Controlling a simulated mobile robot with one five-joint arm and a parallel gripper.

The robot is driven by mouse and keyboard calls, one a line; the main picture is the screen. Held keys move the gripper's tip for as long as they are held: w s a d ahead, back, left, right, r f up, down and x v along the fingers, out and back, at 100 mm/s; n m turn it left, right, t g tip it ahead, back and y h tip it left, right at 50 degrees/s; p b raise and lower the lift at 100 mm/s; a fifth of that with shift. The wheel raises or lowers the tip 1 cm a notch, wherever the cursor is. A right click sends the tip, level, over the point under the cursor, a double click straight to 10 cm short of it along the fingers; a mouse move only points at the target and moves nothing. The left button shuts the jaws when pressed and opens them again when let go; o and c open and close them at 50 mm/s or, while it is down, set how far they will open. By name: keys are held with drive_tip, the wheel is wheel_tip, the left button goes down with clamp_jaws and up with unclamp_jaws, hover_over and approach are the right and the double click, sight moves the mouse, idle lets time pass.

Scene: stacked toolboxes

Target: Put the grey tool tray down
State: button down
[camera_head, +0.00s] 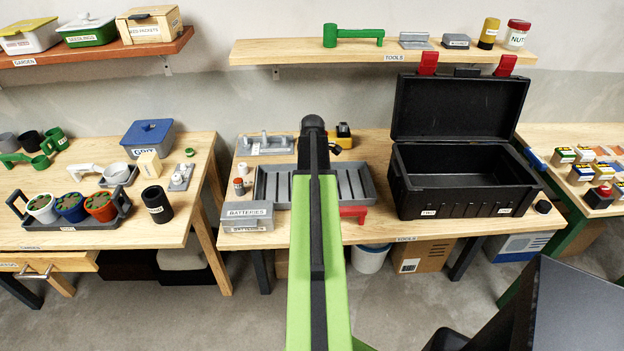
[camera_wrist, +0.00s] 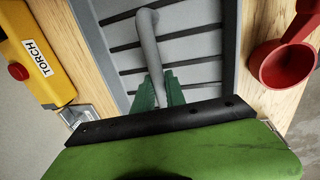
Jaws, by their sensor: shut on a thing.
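The grey tool tray (camera_head: 270,186) has a ribbed, divided floor and lies level at the middle table, left of the open black toolbox (camera_head: 455,205). My arm hides its middle in the head view. In the wrist view the tray (camera_wrist: 200,72) fills the centre, with its grey bar handle (camera_wrist: 149,40) running up from my fingers. My gripper (camera_wrist: 160,92) has green fingers shut on that handle. The head view hides the gripper behind my arm. I cannot tell whether the tray's underside touches the table.
A yellow torch (camera_wrist: 36,50) lies beside the tray; a red scoop (camera_wrist: 283,66) lies on its other side. A grey batteries box (camera_head: 247,215) stands at the front left. Another grey holder (camera_head: 265,150) sits behind. The toolbox's lid is up, and little bare table shows around the tray.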

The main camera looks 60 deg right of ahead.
drive_tip(key=c, duration=1.4)
unclamp_jaws()
drive_tip(key=shift+o, duration=0.2)
wheel_tip(320, 180, up, 12)
drive_tip(key=s+a+p, duration=0.1)
drive_tip(key=a+p, duration=0.1)
drive_tip(key=p, duration=1)
drive_tip(key=shift+s, duration=0.2)
